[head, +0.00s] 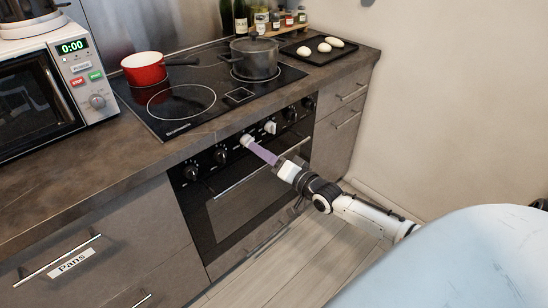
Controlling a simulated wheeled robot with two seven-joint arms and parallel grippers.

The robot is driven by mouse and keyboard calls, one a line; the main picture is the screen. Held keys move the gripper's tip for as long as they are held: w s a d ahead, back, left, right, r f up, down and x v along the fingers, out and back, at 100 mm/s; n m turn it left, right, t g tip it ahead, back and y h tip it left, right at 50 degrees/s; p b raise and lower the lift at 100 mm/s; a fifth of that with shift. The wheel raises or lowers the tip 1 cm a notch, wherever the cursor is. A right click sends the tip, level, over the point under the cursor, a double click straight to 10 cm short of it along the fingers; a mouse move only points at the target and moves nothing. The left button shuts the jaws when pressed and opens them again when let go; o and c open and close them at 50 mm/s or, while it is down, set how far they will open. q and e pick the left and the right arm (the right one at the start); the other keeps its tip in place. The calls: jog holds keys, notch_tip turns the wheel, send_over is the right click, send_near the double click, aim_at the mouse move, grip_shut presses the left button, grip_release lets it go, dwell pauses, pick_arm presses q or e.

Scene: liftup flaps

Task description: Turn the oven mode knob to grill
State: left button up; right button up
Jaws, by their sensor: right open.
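The oven (245,200) sits under the cooktop, with a row of knobs along its black front panel. Several knobs are black. A pale knob (270,127) sits right of the panel's middle. My right gripper (257,147) reaches in from the lower right, its purple finger pointing at the panel beside another pale part at its tip. It is open. Whether it touches a knob cannot be told. The knob markings are too small to read, so which knob sets the mode is unclear. My left gripper is not in view.
The oven door handle (236,186) runs below the panel, close under my right arm. A red pot (144,69) and a grey pot (254,58) stand on the cooktop. A microwave (50,85) stands at left. Floor (315,258) is clear before the oven.

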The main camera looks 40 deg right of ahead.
jog(key=s, duration=0.5)
jog(key=shift+s+d+r, duration=0.1)
jog(key=shift+d+r, duration=0.05)
jog(key=shift+r, duration=0.05)
jog(key=s+a+f+n+g, duration=0.3)
jog(key=s+a+f+n, duration=0.1)
jog(key=s+a, duration=0.4)
jog(key=s+a+f+n+g+y, duration=0.1)
jog(key=s+a+f+n+g, duration=0.2)
jog(key=s+a+f, duration=0.4)
jog(key=s+a+f+n+g, duration=0.2)
jog(key=s+a+f+n, duration=0.2)
jog(key=s+a, duration=0.5)
jog(key=shift+s+f+n+g+y, duration=0.3)
jog(key=shift+s+f+g, duration=0.1)
jog(key=shift+s+f, duration=0.35)
jog(key=shift+c, duration=0.5)
